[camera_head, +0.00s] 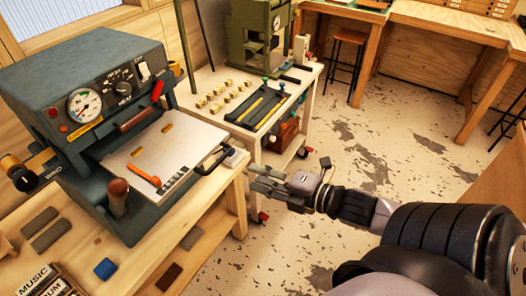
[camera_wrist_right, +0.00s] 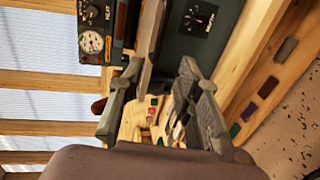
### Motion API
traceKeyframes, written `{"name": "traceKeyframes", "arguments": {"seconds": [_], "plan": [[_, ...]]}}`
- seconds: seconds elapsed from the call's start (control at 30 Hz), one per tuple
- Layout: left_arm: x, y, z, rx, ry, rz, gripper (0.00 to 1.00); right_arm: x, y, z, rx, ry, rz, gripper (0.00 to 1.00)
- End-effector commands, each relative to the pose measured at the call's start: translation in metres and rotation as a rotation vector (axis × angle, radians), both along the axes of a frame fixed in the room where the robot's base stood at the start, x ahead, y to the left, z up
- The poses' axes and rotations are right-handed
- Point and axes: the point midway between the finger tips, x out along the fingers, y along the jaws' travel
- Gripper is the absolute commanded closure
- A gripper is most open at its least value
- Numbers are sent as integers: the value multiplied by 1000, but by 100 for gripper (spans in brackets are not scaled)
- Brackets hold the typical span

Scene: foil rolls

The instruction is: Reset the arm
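My right gripper (camera_head: 257,180) is in the middle of the head view, just right of the black handle of the hot foil press and above the gap beside the bench. In the right wrist view my right gripper (camera_wrist_right: 162,75) has its two fingers apart, with nothing held between them. The right arm reaches in from the lower right. My left gripper is not in view.
The grey-green press (camera_head: 80,75) stands on a wooden bench at left, its pale plate (camera_head: 165,150) pulled out with an orange tool (camera_head: 143,175) on it. A white table (camera_head: 215,75) holds small blocks. Floor (camera_head: 400,140) is open at right.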

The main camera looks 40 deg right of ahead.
Motion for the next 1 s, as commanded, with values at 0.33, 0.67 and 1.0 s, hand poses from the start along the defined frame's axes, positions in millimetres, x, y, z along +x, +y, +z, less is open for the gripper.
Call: {"name": "traceKeyframes", "arguments": {"seconds": [0.33, 0.67, 1.0], "plan": [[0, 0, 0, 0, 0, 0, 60, -3, -1, 1, 0, 0, 0, 69], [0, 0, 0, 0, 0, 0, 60, -3, -1, 0, 0, 1, -1, 69], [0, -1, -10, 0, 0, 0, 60, -2, -85, -133, 156, 222, -291, 69]]}}
